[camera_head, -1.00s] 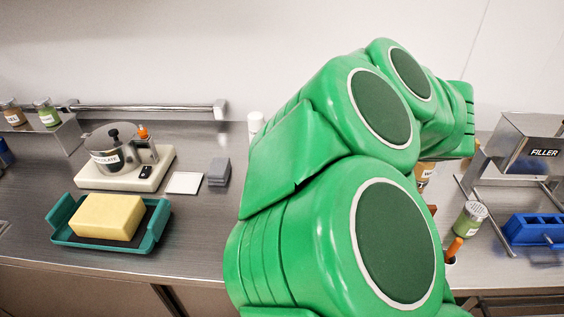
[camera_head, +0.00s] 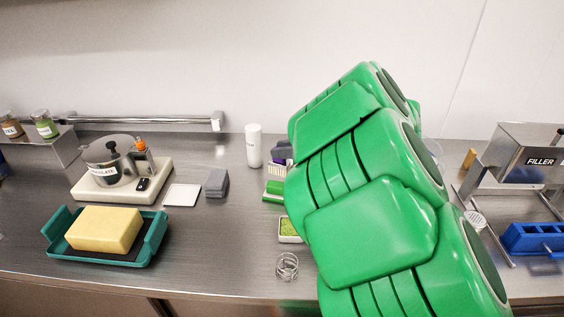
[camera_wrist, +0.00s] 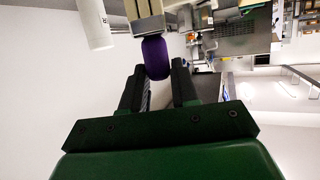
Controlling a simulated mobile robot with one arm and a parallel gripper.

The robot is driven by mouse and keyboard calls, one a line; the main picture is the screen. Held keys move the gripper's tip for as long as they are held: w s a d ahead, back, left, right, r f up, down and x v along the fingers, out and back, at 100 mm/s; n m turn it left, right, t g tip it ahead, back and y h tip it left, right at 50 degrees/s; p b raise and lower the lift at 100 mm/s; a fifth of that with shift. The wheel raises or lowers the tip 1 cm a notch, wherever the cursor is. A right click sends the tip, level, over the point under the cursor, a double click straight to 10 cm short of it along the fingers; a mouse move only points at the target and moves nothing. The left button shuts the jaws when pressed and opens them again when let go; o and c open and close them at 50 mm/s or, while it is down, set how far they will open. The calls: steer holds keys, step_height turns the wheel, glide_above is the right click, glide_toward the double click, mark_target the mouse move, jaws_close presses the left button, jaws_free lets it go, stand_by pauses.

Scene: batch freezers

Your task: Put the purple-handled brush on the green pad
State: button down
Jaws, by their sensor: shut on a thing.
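My gripper (camera_wrist: 157,80) is shut on the purple handle (camera_wrist: 156,58) of the brush in the wrist view. The brush's pale head (camera_wrist: 146,18) points away from the fingers. In the head view the brush (camera_head: 276,170) shows at the left edge of my arm, with its pale bristles pointing down and a bit of purple above. The green pad (camera_head: 272,191) lies on the counter just below the bristles in that view. My arm hides its right part. I cannot tell whether the bristles touch the pad.
A white bottle (camera_head: 254,146) stands close left of the brush. A small green-filled dish (camera_head: 290,230) and a wire coil (camera_head: 287,266) lie in front of the pad.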

mark_target(285, 161)
steer(key=shift+w+a+f, duration=0.1)
steer(key=shift+w+f, duration=0.35)
steer(key=shift+f, duration=0.6)
steer(key=shift+w+a+f, duration=0.15)
steer(key=shift+w+f, duration=0.3)
steer(key=shift+f, duration=0.65)
steer(key=shift+w+a+f, duration=0.1)
steer(key=shift+w+f, duration=0.35)
steer(key=shift+f, duration=0.6)
steer(key=shift+f, duration=0.1)
steer(key=c, duration=0.9)
jaws_free()
steer(key=shift+o, duration=0.2)
steer(key=shift+s+d+r, duration=0.15)
steer(key=shift+d+r, duration=0.15)
steer(key=shift+d, duration=0.1)
steer(key=v, duration=1.1)
steer(key=shift+s, duration=0.1)
steer(key=shift+o, duration=0.4)
